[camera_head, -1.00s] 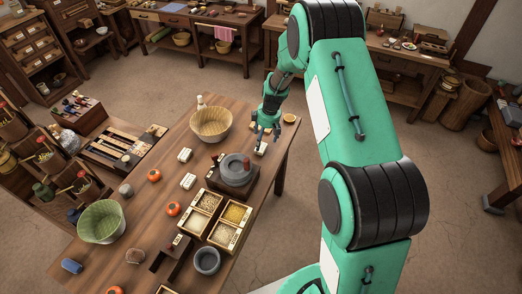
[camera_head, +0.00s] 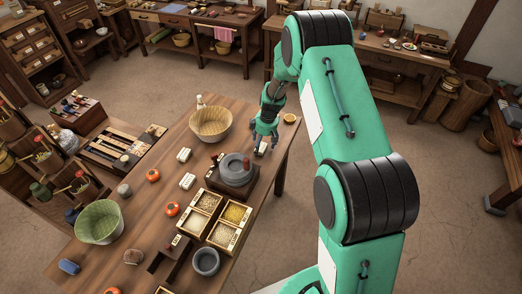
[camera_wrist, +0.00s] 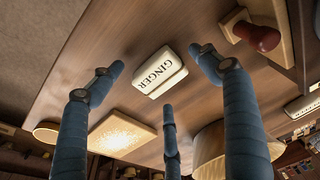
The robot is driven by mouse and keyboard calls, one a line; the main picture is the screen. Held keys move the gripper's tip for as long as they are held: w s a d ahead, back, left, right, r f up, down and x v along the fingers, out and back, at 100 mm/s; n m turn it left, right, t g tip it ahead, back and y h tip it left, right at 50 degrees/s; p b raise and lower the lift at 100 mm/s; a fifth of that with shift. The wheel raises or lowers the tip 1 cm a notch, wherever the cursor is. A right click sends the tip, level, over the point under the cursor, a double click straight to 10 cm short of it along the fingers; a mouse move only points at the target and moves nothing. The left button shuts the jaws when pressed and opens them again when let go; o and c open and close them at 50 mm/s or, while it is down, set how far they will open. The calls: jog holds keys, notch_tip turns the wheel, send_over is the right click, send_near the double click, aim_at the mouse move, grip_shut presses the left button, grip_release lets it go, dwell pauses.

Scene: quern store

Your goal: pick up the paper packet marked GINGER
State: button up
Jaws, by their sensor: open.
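The white paper packet marked GINGER (camera_wrist: 159,72) lies on the wooden table, its label facing up in the wrist view. In the head view the packet (camera_head: 261,149) shows near the table's far right end, partly hidden by my gripper. My gripper (camera_head: 265,137) is above it, with its fingers pointing down. In the wrist view my gripper (camera_wrist: 160,82) has its blue fingers spread wide around the packet, apart from it. It is open and empty.
A quern (camera_head: 236,172) on a wooden base stands close to the packet. A large woven basket (camera_head: 211,123) is to its left and a small yellow bowl (camera_head: 290,118) to its right. Other white packets (camera_head: 184,154) and a four-part grain box (camera_head: 237,214) are on the table.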

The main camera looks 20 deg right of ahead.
aim_at(261, 146)
dwell(0.5)
jog(key=c, duration=1.4)
jog(key=shift+o, duration=0.2)
jog(key=shift+r, duration=0.1)
notch_tip(261, 146, up, 10)
jog(key=p, duration=0.2)
jog(key=shift+c, duration=0.2)
